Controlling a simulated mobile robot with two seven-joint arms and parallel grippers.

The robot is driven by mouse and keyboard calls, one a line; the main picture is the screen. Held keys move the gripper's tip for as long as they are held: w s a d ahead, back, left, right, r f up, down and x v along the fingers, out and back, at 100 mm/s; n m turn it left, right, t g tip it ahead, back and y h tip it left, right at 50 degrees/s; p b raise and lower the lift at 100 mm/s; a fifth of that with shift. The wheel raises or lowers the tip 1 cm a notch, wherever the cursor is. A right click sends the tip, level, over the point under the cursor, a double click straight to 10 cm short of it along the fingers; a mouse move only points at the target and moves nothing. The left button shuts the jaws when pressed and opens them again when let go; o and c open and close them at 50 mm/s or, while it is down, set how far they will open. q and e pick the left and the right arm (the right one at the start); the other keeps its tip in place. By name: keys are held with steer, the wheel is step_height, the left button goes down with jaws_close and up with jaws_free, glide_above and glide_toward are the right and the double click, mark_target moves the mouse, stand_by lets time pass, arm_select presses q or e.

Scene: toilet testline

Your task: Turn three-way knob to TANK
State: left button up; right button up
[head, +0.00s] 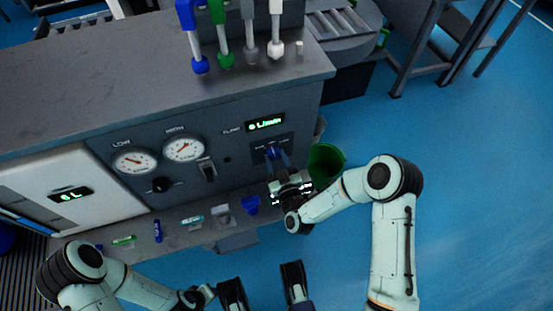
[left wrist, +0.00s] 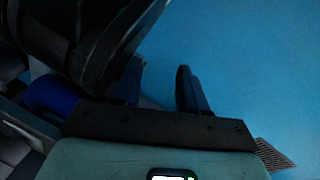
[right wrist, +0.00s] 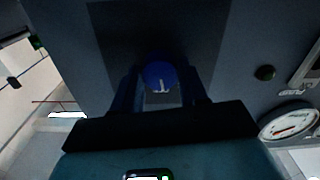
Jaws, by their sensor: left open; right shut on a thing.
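The three-way knob is a round blue knob (head: 273,152) on a dark plate at the right end of the panel, below the green flow display. In the right wrist view the knob (right wrist: 158,74) shows a white mark at its lower edge in that picture. The labels around it are too small to read. My right gripper (head: 279,160) is at the knob, with one blue finger on each side, shut on it. My left gripper (left wrist: 160,80) shows in the left wrist view with its fingers apart and only blue floor between them, away from the panel.
Two round gauges (head: 183,148), a black knob (head: 160,185) and a switch (head: 207,170) are on the panel. Small parts lie on the ledge (head: 175,238) below. A green bin (head: 325,163) stands beside my right arm. Blue floor (head: 470,180) is open at the right.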

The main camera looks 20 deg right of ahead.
steer(key=n, duration=0.4)
arm_select(q)
steer(key=shift+w+d+r+t+p, duration=0.1)
steer(key=shift+w+r+t+p, duration=0.25)
steer(key=shift+w+r, duration=0.45)
arm_select(e)
steer(key=shift+n, duration=2)
arm_select(q)
steer(key=shift+w, duration=0.1)
arm_select(e)
steer(key=shift+d, duration=0.1)
steer(key=o, duration=1.1)
steer(key=shift+c, duration=0.2)
